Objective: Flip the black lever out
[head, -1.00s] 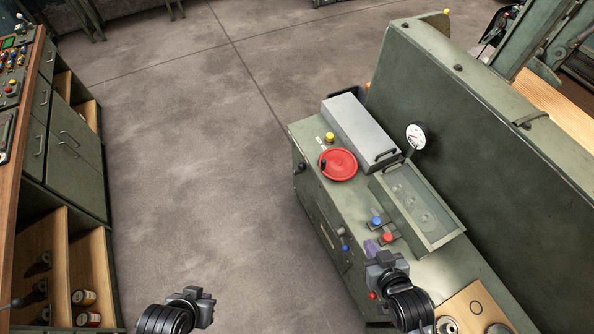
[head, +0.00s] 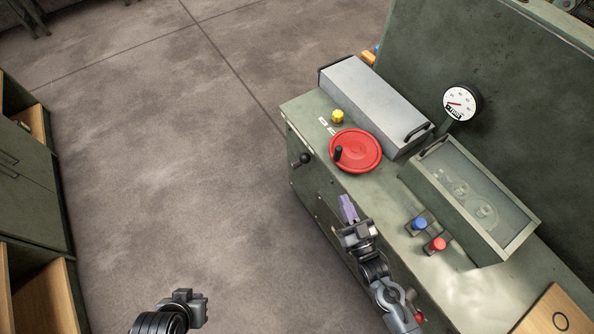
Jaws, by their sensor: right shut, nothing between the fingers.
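The black lever (head: 304,159) has a round black knob and sits on the left side face of the green machine (head: 310,110), near its far corner. My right gripper (head: 348,208) is shut and empty, with its purple fingertips over the machine's left edge. It is nearer to me than the lever and a little to its right, clearly apart from it. My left gripper (head: 190,298) hangs low over the floor at the bottom of the view, far from the machine; its fingers cannot be made out.
A red handwheel (head: 356,150) with a black handle stands on the machine top, close to the lever. A yellow knob (head: 338,117), blue button (head: 418,223), red button (head: 437,244), gauge (head: 461,103) and glass-topped box (head: 470,195) are also there. The floor left of the machine is clear.

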